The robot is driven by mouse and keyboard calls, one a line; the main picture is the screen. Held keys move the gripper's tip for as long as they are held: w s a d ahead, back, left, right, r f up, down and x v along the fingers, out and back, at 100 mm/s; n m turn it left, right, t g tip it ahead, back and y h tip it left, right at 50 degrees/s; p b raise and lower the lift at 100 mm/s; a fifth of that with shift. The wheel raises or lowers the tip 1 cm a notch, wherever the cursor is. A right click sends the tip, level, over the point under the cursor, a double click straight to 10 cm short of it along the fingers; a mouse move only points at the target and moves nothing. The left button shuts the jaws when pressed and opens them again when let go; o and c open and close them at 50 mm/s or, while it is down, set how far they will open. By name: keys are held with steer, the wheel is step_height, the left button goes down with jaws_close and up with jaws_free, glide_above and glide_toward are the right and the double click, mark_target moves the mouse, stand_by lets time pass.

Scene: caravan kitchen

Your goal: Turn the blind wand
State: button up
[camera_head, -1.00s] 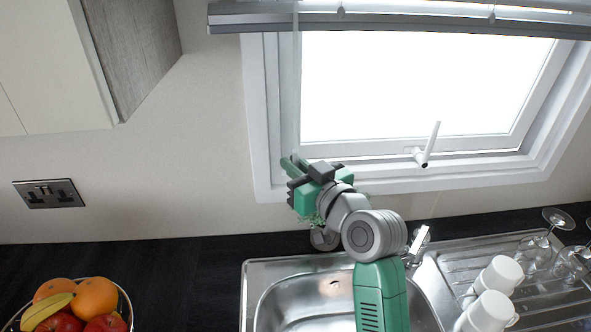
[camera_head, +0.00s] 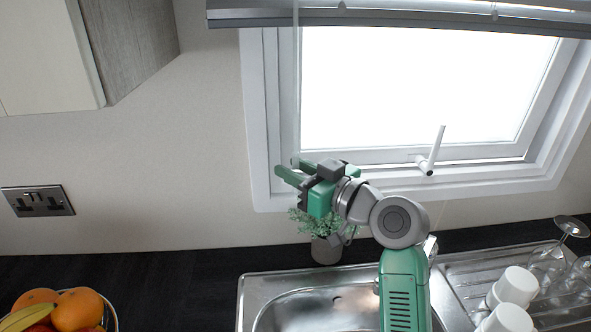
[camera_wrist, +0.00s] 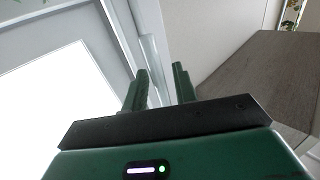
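The blind wand (camera_head: 297,90) is a thin, pale, translucent rod. It hangs from the left part of the raised blind (camera_head: 400,18), in front of the window frame's left side. My green gripper (camera_head: 287,167) is at the wand's lower visible end, with its fingers pointing left. In the wrist view my gripper (camera_wrist: 160,70) is open, with a clear gap between the fingers. A pale strip, seemingly the wand (camera_wrist: 150,52), shows beyond the gap. I cannot tell whether it is between the fingers or touches one. The wand's lower end is hidden or too faint to see.
The window (camera_head: 420,90) has a white handle (camera_head: 432,152) to the right. A potted plant (camera_head: 325,245) stands below my gripper, behind the sink (camera_head: 262,290). Cups (camera_head: 512,290) and glasses stand at right. A wall cabinet (camera_head: 140,45) hangs at upper left.

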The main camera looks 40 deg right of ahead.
steer(key=s+b, duration=0.1)
steer(key=s, duration=0.6)
steer(key=shift+s+d, duration=0.3)
steer(key=shift+s, duration=0.1)
